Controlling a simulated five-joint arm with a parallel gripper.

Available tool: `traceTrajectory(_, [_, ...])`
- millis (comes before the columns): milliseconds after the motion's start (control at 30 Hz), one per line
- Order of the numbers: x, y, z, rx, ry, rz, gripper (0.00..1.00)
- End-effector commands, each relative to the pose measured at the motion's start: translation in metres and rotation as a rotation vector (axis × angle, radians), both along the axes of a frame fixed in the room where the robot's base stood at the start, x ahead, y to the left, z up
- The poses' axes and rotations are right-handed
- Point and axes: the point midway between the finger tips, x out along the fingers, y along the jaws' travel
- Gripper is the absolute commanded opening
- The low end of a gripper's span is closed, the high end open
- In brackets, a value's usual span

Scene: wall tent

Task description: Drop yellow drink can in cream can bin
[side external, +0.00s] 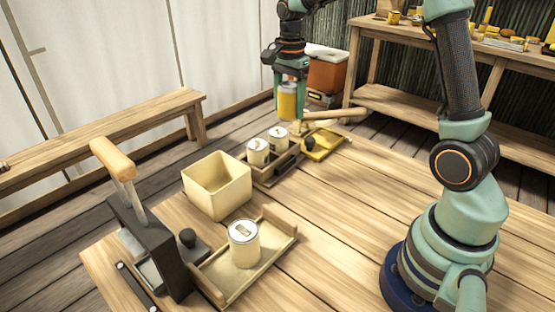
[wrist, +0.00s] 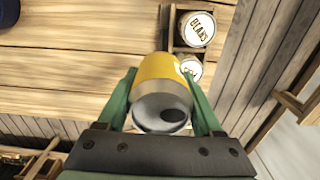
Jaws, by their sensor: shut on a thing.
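My gripper (side external: 290,92) is shut on the yellow drink can (side external: 288,103) and holds it in the air above the far end of the table. In the wrist view the can (wrist: 158,82) sits between the two green fingers, its silver end towards the camera. The cream can bin (side external: 218,186) is an open square box standing on the table, to the left of and nearer than my gripper. Its inside looks empty from here, though its floor is partly hidden. The bin does not show in the wrist view.
Cream cans (side external: 258,152) stand in a wooden tray between bin and gripper; one reads BEANS (wrist: 196,30). Another cream can (side external: 244,243) stands in a front tray (side external: 282,246). A dark press with a wooden handle (side external: 113,158) rises at left. The table's right middle is clear.

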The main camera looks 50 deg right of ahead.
Motion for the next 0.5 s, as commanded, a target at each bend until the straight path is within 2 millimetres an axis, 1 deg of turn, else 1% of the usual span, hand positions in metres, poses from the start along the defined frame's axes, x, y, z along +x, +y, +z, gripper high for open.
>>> traceTrajectory(33, [0.013, 0.022, -0.007, 0.001, 0.004, 0.012, 0.14])
traceTrajectory(100, [0.028, 0.049, -0.015, 0.000, 0.002, 0.011, 0.14])
traceTrajectory(167, [0.038, 0.072, -0.022, 0.000, 0.002, 0.011, 0.14])
traceTrajectory(200, [0.044, 0.087, -0.027, 0.000, 0.002, 0.010, 0.14])
traceTrajectory(300, [0.054, 0.120, -0.037, 0.000, 0.002, 0.007, 0.14])
traceTrajectory(400, [0.060, 0.146, -0.045, 0.000, 0.001, 0.005, 0.14])
traceTrajectory(500, [0.063, 0.163, -0.050, 0.000, 0.001, 0.002, 0.14])
